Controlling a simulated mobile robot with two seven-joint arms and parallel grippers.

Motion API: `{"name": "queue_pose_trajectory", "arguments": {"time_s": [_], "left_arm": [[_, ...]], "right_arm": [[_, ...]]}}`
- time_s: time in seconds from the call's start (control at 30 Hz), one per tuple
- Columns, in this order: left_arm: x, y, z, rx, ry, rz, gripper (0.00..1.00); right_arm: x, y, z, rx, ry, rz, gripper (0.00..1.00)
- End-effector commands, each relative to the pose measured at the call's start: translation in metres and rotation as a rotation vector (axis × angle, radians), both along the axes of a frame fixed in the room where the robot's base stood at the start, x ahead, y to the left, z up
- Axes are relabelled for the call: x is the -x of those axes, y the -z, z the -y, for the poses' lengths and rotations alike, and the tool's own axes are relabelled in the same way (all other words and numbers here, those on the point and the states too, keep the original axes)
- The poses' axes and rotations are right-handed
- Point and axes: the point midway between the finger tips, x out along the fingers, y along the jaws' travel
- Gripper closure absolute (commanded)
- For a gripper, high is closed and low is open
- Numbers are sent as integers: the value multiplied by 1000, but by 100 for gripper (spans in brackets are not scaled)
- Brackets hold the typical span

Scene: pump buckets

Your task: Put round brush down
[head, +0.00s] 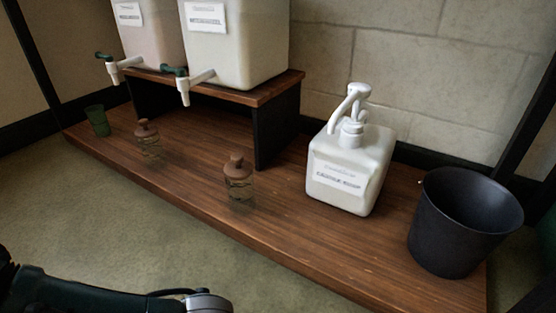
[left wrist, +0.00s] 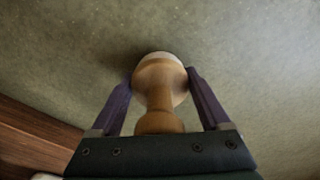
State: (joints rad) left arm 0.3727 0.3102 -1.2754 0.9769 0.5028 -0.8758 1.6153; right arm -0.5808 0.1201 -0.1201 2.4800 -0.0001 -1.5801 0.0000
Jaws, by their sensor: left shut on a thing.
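The round brush (left wrist: 160,85) has a turned wooden handle and a wide, pale-edged round end. It sits between the two purple fingers of my left gripper (left wrist: 160,80), which is shut on it. In the left wrist view the grey-green surface (left wrist: 250,50) lies behind the brush, with a dark shadow close to its round end. I cannot tell whether the brush touches that surface. In the head view only my left arm shows at the bottom left; the gripper and the brush are out of frame. My right gripper is in neither view.
A low wooden shelf (head: 285,241) holds a white pump bottle (head: 345,185), a black bucket (head: 460,225), two small brown-capped glass bottles (head: 239,180) (head: 148,138) and a green cup (head: 97,121). Two dispensers with taps (head: 235,50) (head: 150,40) stand on a riser. The grey-green surface in front looks clear.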

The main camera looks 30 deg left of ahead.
Motion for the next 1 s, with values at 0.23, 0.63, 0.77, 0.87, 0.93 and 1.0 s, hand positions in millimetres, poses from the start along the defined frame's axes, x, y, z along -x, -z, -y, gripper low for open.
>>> {"name": "queue_pose_trajectory", "arguments": {"time_s": [0.23,0.63,0.77,0.87,0.93,1.0], "left_arm": [[-1,4,0,0,0,1,100],[0,15,0,0,-1,0,100],[0,16,0,1,0,1,100],[0,16,0,1,0,1,11],[0,16,0,1,0,1,4],[0,16,0,1,0,1,0]], "right_arm": [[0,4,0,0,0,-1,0],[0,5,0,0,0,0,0],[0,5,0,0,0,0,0],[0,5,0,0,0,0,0],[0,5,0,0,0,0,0],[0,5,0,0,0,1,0]]}}
